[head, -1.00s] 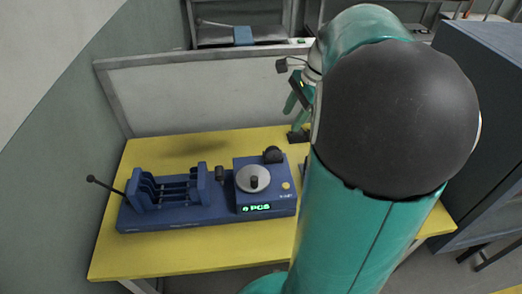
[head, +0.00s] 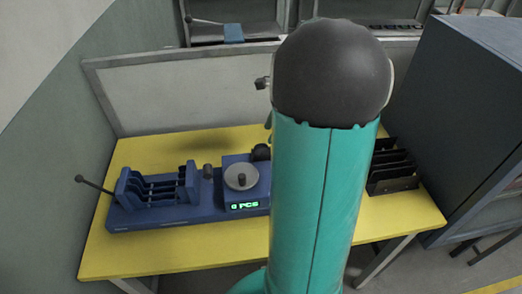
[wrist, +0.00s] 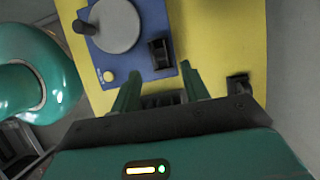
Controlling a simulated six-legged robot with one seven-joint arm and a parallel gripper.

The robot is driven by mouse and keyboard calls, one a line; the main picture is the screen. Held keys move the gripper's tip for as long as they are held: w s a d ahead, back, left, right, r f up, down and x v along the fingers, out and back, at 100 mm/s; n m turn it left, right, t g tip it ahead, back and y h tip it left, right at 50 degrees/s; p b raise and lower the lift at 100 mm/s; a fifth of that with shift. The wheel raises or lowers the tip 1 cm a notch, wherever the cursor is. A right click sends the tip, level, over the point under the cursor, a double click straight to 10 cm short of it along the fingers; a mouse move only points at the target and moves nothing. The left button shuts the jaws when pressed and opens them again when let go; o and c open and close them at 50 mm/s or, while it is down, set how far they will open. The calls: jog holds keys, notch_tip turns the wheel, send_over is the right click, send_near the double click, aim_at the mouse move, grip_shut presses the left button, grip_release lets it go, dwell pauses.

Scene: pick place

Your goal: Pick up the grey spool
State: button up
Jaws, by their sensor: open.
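I cannot clearly make out a grey spool. The closest grey round things are a light grey disc with a dark upright knob (head: 241,179) on top of the blue counter unit, and a small dark grey cylinder (head: 208,171) left of it. The disc (wrist: 115,25) also shows at the top of the wrist view. My gripper (wrist: 158,85) is open in the wrist view, its two green fingers apart, beyond the counter's near corner. A dark slotted thing shows between and beneath them. In the head view my arm hides the gripper.
The counter unit and a blue rack (head: 155,195) with a black lever stand on the yellow table (head: 180,255). A dark block (wrist: 160,52) sits on the counter's corner. A black slotted rack (head: 392,178) stands at the table's right. A grey cabinet (head: 465,110) is further right.

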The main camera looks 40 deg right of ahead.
aim_at(262, 145)
jog(key=shift+x, duration=3.1)
grip_shut()
